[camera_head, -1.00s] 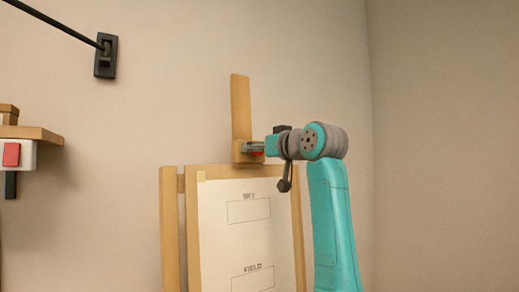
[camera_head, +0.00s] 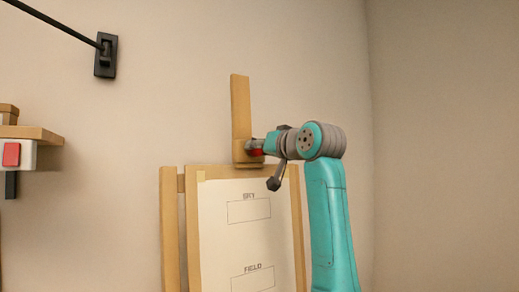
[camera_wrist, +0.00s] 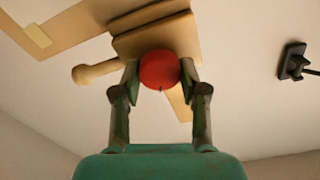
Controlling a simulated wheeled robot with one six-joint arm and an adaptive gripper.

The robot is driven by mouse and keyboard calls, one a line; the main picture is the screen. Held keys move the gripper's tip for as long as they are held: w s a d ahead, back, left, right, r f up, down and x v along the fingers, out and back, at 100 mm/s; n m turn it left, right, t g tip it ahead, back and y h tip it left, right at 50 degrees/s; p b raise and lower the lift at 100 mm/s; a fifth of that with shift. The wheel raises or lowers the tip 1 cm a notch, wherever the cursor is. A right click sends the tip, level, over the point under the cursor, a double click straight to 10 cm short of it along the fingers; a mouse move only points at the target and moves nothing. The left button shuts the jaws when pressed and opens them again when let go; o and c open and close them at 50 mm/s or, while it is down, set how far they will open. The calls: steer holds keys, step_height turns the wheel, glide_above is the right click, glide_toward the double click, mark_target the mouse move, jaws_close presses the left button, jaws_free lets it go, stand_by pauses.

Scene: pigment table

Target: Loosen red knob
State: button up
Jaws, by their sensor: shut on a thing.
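The red knob (camera_wrist: 160,70) sits on the wooden clamp block (camera_wrist: 150,32) of the easel. In the wrist view its round face shows between the two fingers of my gripper (camera_wrist: 160,76), which is shut on it with one finger on each side. In the head view a bit of the red knob (camera_head: 257,152) shows beside my gripper (camera_head: 255,146), at the base of the upright wooden mast (camera_head: 240,105). My fingers partly hide the knob there.
The easel holds a white sheet (camera_head: 215,240) with outlined boxes marked SKY and FIELD, just below my gripper. A shelf (camera_head: 35,133) and a red switch (camera_head: 11,154) are at the left. A black wall bracket (camera_head: 105,66) is at upper left. The wall at right is bare.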

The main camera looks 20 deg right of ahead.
steer(key=m, duration=0.6)
steer(key=m+h, duration=0.1)
steer(key=m, duration=0.6)
steer(key=shift+f+g, duration=0.1)
steer(key=shift+g, duration=0.3)
steer(key=shift+m, duration=0.4)
steer(key=o, duration=1.1)
steer(key=shift+d, duration=0.1)
steer(key=v, duration=1.2)
steer(key=shift+a, duration=0.2)
